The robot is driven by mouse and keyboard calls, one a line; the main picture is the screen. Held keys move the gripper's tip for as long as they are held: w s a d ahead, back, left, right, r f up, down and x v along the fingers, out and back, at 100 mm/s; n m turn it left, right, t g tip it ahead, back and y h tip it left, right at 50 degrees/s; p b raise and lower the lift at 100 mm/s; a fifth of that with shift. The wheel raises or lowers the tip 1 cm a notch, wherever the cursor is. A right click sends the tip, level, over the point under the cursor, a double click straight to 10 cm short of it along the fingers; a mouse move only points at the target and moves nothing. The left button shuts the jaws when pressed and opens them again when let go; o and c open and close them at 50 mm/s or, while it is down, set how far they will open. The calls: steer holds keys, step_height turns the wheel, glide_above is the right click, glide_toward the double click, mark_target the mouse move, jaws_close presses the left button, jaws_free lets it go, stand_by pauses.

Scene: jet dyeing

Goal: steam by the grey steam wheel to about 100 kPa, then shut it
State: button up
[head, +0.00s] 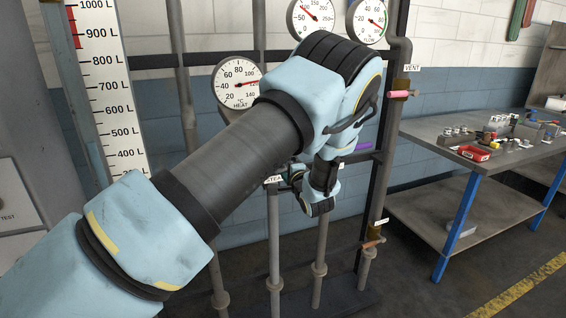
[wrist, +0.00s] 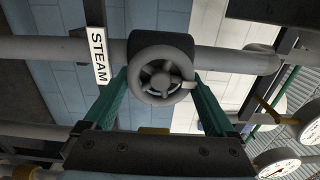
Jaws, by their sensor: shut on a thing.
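The grey steam wheel (wrist: 163,82) sits on a grey pipe in the wrist view, beside the white STEAM label (wrist: 98,55). My gripper (wrist: 160,76) has its green fingers on both sides of the wheel and is shut on it. In the head view the wheel is hidden behind my arm and hand; only part of the STEAM label (head: 275,179) shows. A dial (head: 312,16) at the top has its lower part and name hidden by my arm, so I cannot tell whether it shows pressure. Its red needle points up and left.
The FLOW dial (head: 368,20) is at the top. A pink VENT handle (head: 400,94) sticks out at the right. A workbench (head: 430,133) with small items stands further right. Vertical pipes stand behind my arm.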

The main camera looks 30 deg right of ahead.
steer(key=o, duration=1)
steer(key=shift+o, duration=0.2)
steer(key=s+a+b, duration=0.1)
steer(key=s+b, duration=0.3)
steer(key=s, duration=0.6)
steer(key=shift+s+a, duration=0.15)
steer(key=shift+s, duration=0.25)
